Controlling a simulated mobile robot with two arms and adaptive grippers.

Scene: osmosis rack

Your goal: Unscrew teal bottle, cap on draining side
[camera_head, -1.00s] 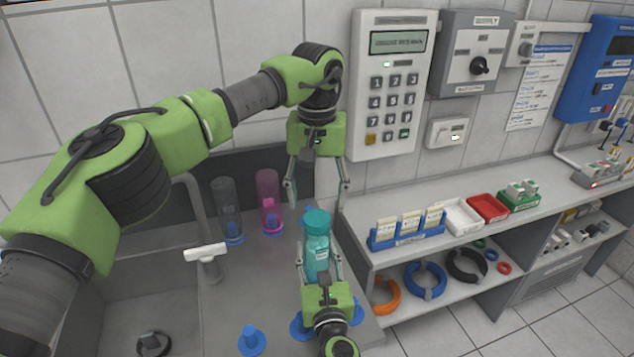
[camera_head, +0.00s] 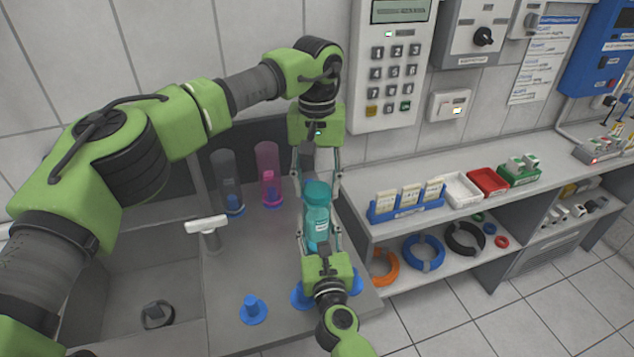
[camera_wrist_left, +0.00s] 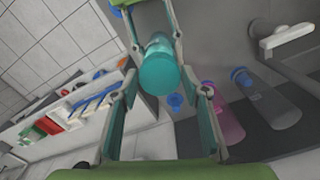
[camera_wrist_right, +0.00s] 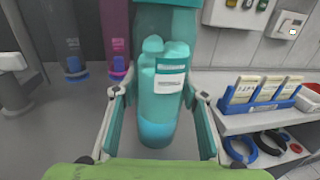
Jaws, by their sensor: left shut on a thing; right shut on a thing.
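The teal bottle (camera_head: 317,228) stands upright above the draining side of the sink, with its teal cap (camera_head: 317,190) on top. It shows large in the right wrist view (camera_wrist_right: 163,95), with a pale label. My right gripper (camera_head: 319,243) is shut on the bottle's body from the front. My left gripper (camera_head: 317,183) points down from above and is shut on the cap. In the left wrist view the round cap (camera_wrist_left: 160,73) shows between the finger pads. The cap appears seated on the bottle; the thread is hidden.
The grey draining side (camera_head: 225,290) has blue pegs, a bare one (camera_head: 252,309) in front. A dark clear bottle (camera_head: 227,180) and a pink one (camera_head: 268,175) stand behind left. The tap (camera_head: 207,226) and basin are left. A shelf with a blue card rack (camera_head: 407,208) is right.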

